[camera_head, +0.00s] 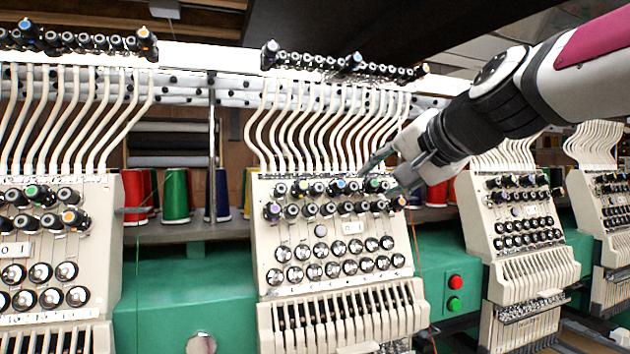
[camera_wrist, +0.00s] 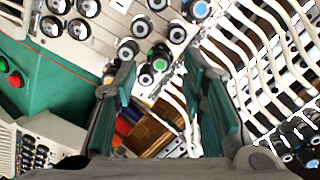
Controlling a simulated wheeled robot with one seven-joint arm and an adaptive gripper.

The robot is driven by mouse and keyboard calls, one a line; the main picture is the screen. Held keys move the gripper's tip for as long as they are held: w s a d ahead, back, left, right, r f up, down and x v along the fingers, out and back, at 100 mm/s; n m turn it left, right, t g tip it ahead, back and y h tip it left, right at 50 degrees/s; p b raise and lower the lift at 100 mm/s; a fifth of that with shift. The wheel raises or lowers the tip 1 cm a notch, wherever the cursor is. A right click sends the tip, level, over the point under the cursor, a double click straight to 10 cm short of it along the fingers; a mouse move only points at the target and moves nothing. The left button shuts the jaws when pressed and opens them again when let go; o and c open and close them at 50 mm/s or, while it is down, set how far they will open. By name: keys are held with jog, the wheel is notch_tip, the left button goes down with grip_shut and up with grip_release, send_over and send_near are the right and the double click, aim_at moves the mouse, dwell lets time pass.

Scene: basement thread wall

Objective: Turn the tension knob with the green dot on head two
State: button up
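The middle embroidery head (camera_head: 340,250) is a cream panel with rows of black tension knobs. A knob with a green dot (camera_head: 373,185) sits in its top row, towards the right. In the wrist view the green-dot knob (camera_wrist: 159,52) lies between and beyond my two fingertips. My gripper (camera_head: 388,175) is open, its fingers reaching down-left to the knob; it also shows in the wrist view (camera_wrist: 160,75). I see no finger clearly touching the knob. A small label plate (camera_head: 352,227) on the head is too small to read.
A blue-dot knob (camera_head: 340,185) and other knobs stand close by. White thread tubes (camera_head: 310,120) curve above the row. Thread cones (camera_head: 175,195) stand behind. A left head (camera_head: 60,250) and right heads (camera_head: 520,230) flank it. Red and green buttons (camera_head: 455,293) are lower right.

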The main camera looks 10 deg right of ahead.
jog(key=v, duration=0.9)
jog(key=shift+s, duration=0.35)
jog(key=shift+d, duration=0.1)
jog(key=s+f+n+g+h, duration=0.1)
jog(key=s+f, duration=0.4)
jog(key=f, duration=0.5)
jog(key=s+a+f+n+g+h, duration=0.1)
jog(key=s+f+n+g, duration=0.3)
jog(key=f, duration=0.6)
jog(key=s+a+f+n+g+h, duration=0.1)
jog(key=s+f+n+g, duration=0.2)
jog(key=s+f, duration=0.5)
notch_tip(320, 180, down, 3)
jog(key=shift+r+n, duration=0.1)
jog(key=shift+n, duration=0.3)
jog(key=shift+a, duration=0.15)
